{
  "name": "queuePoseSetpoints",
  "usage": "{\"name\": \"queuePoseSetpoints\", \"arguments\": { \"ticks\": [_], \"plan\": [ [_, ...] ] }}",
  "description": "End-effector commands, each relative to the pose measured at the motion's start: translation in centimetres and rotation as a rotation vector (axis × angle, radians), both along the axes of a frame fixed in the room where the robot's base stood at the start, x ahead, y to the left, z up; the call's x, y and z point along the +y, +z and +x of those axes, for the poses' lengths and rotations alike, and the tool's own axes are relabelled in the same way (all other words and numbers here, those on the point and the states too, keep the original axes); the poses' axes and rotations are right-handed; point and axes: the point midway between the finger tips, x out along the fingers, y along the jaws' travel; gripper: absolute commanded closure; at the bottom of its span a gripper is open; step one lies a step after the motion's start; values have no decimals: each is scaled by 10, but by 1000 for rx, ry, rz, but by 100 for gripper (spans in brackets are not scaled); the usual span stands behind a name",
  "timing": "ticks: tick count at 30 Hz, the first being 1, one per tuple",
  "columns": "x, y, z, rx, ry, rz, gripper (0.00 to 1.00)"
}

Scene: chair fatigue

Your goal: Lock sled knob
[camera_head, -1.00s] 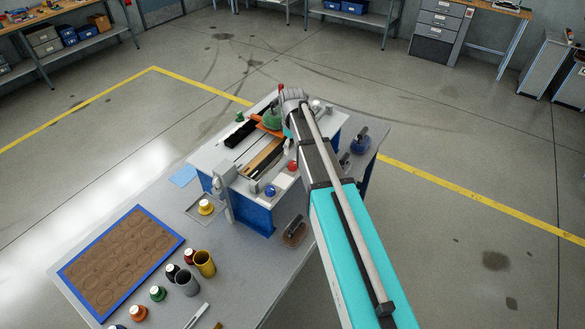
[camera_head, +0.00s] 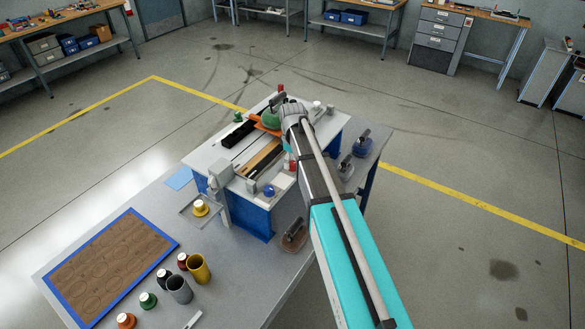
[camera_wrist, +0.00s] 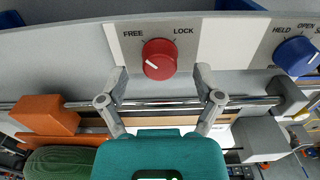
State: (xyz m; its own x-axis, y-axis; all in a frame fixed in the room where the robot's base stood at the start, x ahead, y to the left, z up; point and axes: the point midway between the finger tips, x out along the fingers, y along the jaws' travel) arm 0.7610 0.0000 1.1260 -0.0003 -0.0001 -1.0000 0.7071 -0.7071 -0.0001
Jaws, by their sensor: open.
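The red sled knob (camera_wrist: 159,59) sits on a light panel in the wrist view, below the printed words FREE and LOCK. A short white mark shows on its face, toward the lower left. My gripper (camera_wrist: 161,77) is open, with one finger on each side of the knob in the picture. No contact with the knob is visible. The fingers cannot be made out there.
A blue knob (camera_wrist: 296,56) marked HELD and OPEN is at the right. A metal rail (camera_wrist: 245,101) runs behind the fingers. An orange block (camera_wrist: 46,113) and a green rounded part (camera_wrist: 62,162) are at the left. The table (camera_head: 235,285) holds cups and a brown board.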

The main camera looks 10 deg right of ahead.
Motion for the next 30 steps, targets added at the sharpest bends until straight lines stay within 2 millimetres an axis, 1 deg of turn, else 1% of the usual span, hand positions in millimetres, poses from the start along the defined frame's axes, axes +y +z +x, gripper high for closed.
{"name": "queuePoseSetpoints", "arguments": {
  "ticks": [1, 6, 20, 21, 23, 24, 29, 30],
  "plan": [
    [0, -6, 0, 0, 0, 0, 16],
    [0, -13, 0, 0, 0, 0, 16],
    [0, -15, 0, 0, 0, 0, 16],
    [0, -15, 0, 0, 0, 0, 20],
    [0, -15, 0, 0, 0, 0, 31],
    [0, -15, 0, 0, 0, 0, 38],
    [0, -15, 0, 0, 0, 0, 68],
    [0, -15, 0, 0, 0, 0, 76]
  ]
}}
